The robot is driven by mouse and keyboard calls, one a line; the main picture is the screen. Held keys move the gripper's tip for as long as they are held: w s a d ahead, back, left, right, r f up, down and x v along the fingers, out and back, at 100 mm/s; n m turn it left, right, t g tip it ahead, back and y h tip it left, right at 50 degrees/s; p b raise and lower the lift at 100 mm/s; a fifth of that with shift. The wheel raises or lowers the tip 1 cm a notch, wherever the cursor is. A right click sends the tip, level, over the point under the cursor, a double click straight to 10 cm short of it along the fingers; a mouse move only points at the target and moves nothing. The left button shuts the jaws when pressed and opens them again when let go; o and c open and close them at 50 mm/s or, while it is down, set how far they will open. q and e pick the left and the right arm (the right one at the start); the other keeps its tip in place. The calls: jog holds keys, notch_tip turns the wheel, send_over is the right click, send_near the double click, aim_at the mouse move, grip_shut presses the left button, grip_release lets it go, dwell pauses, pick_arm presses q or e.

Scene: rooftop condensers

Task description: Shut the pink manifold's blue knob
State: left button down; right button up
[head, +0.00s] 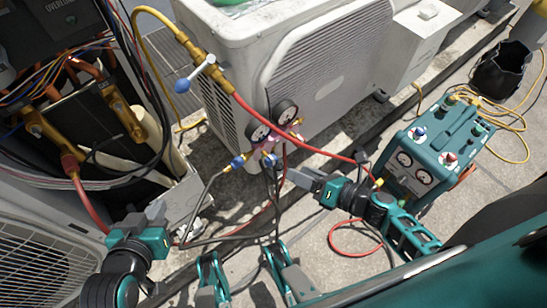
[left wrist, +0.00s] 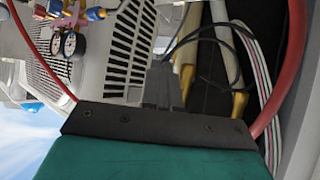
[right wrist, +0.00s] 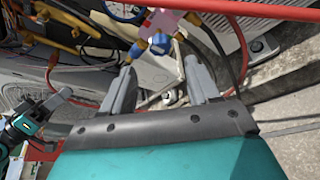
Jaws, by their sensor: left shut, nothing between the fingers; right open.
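The pink manifold (head: 284,130) with two round gauges hangs by hoses in front of the white condenser in the head view. Two blue knob-like parts are at its lower side, one at left (head: 237,162) and one at right (head: 269,160); I cannot tell which is the task's knob. My right gripper (head: 292,175) is open, its fingers pointing at the manifold. In the right wrist view, a blue knob (right wrist: 160,43) sits just beyond the fingertips, between them, with no clear contact. My left gripper (head: 156,211) is shut and empty, low at the left, apart from the manifold.
A white condenser (head: 325,70) stands behind the manifold. A teal gauge unit (head: 433,150) is at right, with a black bucket (head: 502,70) beyond. A red hose (head: 300,136) crosses above my right gripper. An open unit with wires and brass valves (head: 125,115) is at left.

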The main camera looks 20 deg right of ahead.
aim_at(275, 162)
jog(key=b+x, duration=0.2)
jog(key=x, duration=0.8)
jog(key=shift+w, duration=0.1)
jog(key=c, duration=1)
